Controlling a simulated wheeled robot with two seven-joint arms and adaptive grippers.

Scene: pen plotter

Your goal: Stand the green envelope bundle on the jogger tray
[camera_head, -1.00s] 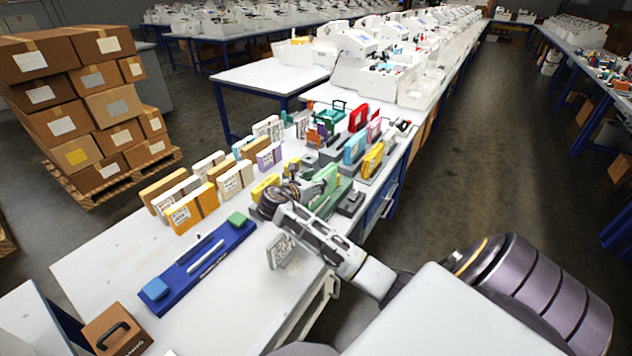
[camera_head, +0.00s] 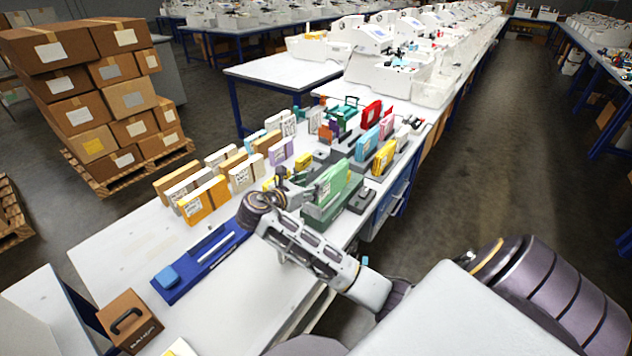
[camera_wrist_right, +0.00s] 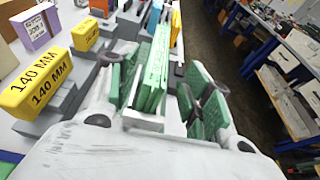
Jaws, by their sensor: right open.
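The light green envelope bundle (camera_head: 335,180) stands upright in a dark green holder (camera_head: 322,215) near the table's right edge. The bundle also shows in the wrist view (camera_wrist_right: 155,72), between my open fingers. My right gripper (camera_head: 306,190) is at the bundle's near end, its fingers one to each side; whether they touch it I cannot tell. My wrist partly hides the holder. I cannot tell for certain which thing is the jogger tray. A long blue tray (camera_head: 200,268) with a blue block lies at the left, partly hidden by my arm. My left gripper is not in view.
A yellow 140 MM block (camera_wrist_right: 38,86) on a grey stand is left of my gripper in the wrist view. Rows of colored bundles and an orange-banded one (camera_head: 203,201) stand close by. A brown box (camera_head: 130,322) sits front left. The near tabletop is mostly bare.

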